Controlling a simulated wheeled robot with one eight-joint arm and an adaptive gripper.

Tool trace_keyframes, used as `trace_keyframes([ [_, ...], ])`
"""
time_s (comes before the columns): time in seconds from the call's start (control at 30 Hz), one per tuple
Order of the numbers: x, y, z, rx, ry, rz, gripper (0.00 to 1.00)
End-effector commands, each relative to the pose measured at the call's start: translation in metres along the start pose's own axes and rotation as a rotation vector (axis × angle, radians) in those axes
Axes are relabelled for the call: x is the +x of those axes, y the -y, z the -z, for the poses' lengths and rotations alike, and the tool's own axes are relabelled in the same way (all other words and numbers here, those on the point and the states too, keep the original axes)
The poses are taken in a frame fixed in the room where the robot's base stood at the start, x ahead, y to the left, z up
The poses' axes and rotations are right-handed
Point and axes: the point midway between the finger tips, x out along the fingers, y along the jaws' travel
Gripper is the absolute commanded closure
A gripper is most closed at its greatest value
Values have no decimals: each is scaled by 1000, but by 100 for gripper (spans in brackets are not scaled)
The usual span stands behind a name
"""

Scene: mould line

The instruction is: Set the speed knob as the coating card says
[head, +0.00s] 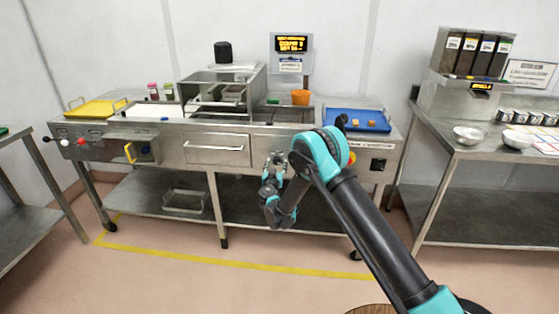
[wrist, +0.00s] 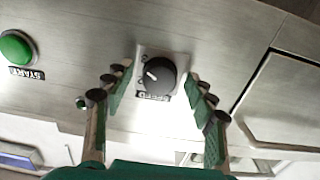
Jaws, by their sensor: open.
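The black speed knob (wrist: 158,75) sits on a pale plate on the steel front panel in the wrist view. Its white pointer mark lies on the left side of its face, tilted up-left. The SPEED label below it appears upside down; the scale marks are too small to read surely. My gripper (wrist: 157,78) is open, one finger on each side of the knob; I cannot tell whether either touches it. In the head view my gripper (head: 275,161) is at the machine's front. A small card (head: 290,65) hangs under a lit display; its text is unreadable, and I cannot tell whether it is the coating card.
A green START button (wrist: 16,47) is left of the knob in the wrist view. A drawer front (head: 217,149) is left of my gripper. A blue tray (head: 357,120) and an orange pot (head: 300,97) stand on top. Another framed card (head: 531,73) is at right.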

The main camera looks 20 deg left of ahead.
Motion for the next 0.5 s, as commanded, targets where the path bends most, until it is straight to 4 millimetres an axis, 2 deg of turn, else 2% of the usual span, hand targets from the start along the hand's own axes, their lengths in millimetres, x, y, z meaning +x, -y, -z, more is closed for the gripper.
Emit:
trace_keyframes([
  [0.3, 0, 1, 0, 0, 0, 1, 45],
  [0.5, 0, 1, 0, 0, 0, 1, 70],
])
